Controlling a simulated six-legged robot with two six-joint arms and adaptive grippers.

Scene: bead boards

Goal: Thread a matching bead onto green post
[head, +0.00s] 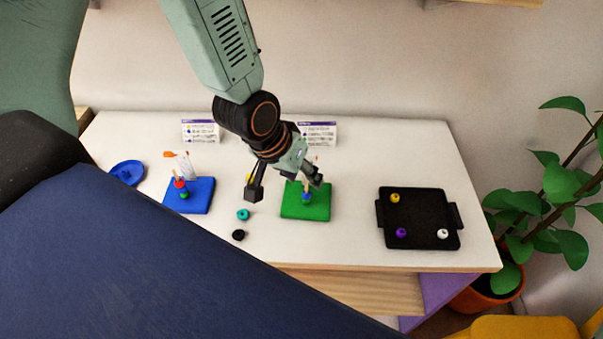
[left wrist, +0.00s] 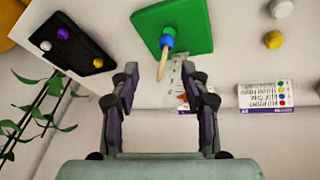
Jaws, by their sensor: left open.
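The green board (head: 318,209) lies mid-table, with a wooden post (left wrist: 164,62) standing on it. A blue bead (left wrist: 167,43) and a green bead (left wrist: 169,31) sit low on this post, and its upper part is bare. My left gripper (head: 285,186) is open and empty above the green board, its fingers spread. In the left wrist view the post's tip shows between the fingers (left wrist: 161,80), but I cannot tell the distance. Loose teal (head: 243,214) and black (head: 239,235) beads lie left of the board. A yellow bead (left wrist: 273,40) lies nearby. My right gripper is not in view.
A black tray (head: 420,240) at right holds yellow (head: 395,198), purple (head: 401,232) and white (head: 443,233) beads. A blue board (head: 203,190) with a beaded post and a blue dish (head: 127,172) are at left. Printed cards (head: 200,132) stand behind. A plant (head: 560,185) is beyond the right edge.

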